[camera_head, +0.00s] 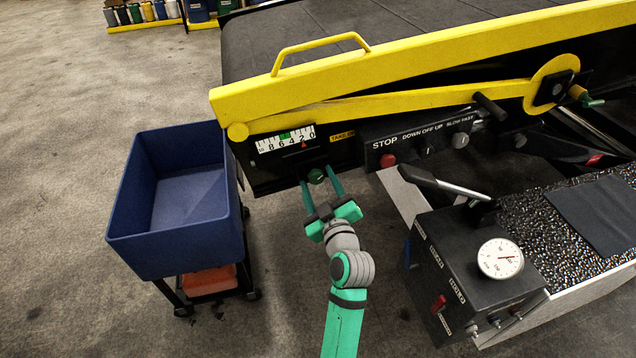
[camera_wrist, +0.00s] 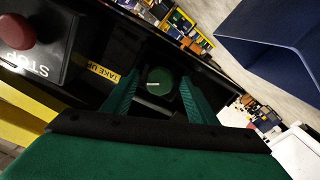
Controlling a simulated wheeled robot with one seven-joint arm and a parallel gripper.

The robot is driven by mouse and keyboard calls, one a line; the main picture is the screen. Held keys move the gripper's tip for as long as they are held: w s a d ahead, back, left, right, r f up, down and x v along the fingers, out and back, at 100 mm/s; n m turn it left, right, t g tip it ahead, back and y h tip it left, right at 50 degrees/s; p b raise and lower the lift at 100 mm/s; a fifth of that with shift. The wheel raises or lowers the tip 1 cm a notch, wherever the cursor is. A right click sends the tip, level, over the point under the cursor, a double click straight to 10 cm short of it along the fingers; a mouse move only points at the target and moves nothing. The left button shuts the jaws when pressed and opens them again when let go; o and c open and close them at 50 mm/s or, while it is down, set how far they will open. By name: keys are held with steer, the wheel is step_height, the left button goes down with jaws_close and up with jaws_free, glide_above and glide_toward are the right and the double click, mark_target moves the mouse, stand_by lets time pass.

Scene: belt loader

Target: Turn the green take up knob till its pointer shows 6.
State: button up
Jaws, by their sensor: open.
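The green take up knob (camera_head: 316,176) sits on the black side panel below a white scale (camera_head: 286,139) marked 0 to 10. The scale's red pointer (camera_head: 304,145) stands near 2, and a green band lies around 4 to 6. My gripper (camera_head: 320,178) is open, with one finger on each side of the knob. In the wrist view the knob (camera_wrist: 159,82) shows a white line on its face, between the two green fingers (camera_wrist: 158,95). I cannot tell whether either finger touches it.
A blue bin (camera_head: 122,215) on a cart stands left of my arm. To the right are a STOP button (camera_head: 388,160), switches, a lever (camera_head: 445,183) and a box with a dial gauge (camera_head: 500,259). A yellow rail (camera_head: 420,55) runs above.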

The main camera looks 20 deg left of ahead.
steer(key=shift+c, duration=0.6)
steer(key=c, duration=0.9)
steer(key=shift+c, duration=0.2)
